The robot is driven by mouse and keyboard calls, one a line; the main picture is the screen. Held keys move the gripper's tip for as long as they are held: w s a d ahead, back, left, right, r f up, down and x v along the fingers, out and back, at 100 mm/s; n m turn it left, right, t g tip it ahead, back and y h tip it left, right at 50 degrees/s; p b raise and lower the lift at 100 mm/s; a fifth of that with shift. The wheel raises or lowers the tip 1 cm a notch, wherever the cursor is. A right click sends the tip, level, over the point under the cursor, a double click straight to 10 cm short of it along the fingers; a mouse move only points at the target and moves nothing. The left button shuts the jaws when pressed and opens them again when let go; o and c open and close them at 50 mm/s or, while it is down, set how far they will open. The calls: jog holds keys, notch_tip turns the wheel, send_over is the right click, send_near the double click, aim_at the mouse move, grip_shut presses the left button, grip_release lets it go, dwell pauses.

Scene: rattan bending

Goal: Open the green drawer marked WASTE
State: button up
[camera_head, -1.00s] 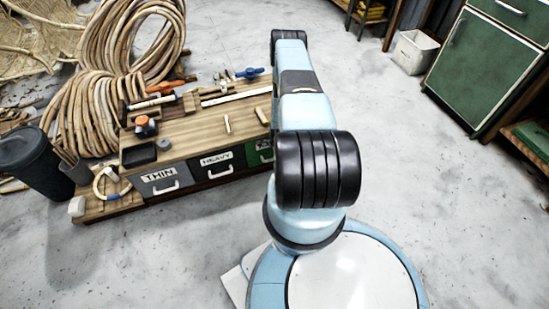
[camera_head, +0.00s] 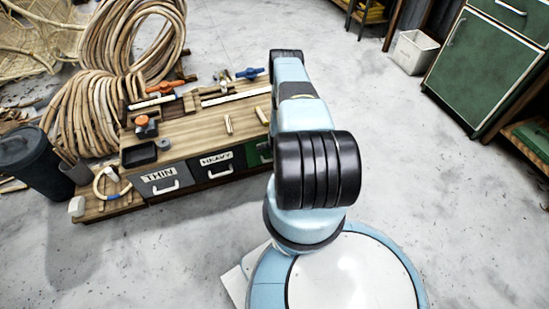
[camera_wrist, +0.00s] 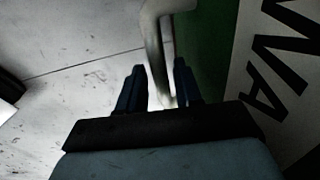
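The green drawer (camera_head: 257,153) sits at the right end of the workbench, partly hidden by my arm in the head view. It appears to stand out from the bench front, with a green side showing beside the HEAVY drawer. In the wrist view its green face (camera_wrist: 208,45) is at the upper right, with a white label (camera_wrist: 275,75) showing part of its black lettering. The pale curved handle (camera_wrist: 153,45) runs down between my two dark fingers. My gripper (camera_wrist: 160,92) is closed around this handle. The head view hides my gripper behind the arm.
The THIN drawer (camera_head: 160,183) and HEAVY drawer (camera_head: 215,165) are shut at the left. Tools and wood pieces lie on the bench top (camera_head: 195,130). Rattan coils (camera_head: 95,115) and a dark bin (camera_head: 30,160) stand left. Floor before the bench is clear.

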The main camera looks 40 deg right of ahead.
grip_shut()
dwell(0.4)
jog(key=s+a, duration=0.2)
jog(key=s, duration=0.7)
jog(key=s+a, duration=0.3)
jog(key=s, duration=0.7)
jog(key=shift+s, duration=0.25)
jog(key=shift+a, duration=0.1)
jog(key=shift+o, duration=1.1)
grip_release()
notch_tip(320, 180, up, 14)
jog(key=s, duration=0.2)
jog(key=shift+s+a+f, duration=0.2)
jog(key=shift+a+f, duration=0.05)
jog(key=shift+a, duration=0.1)
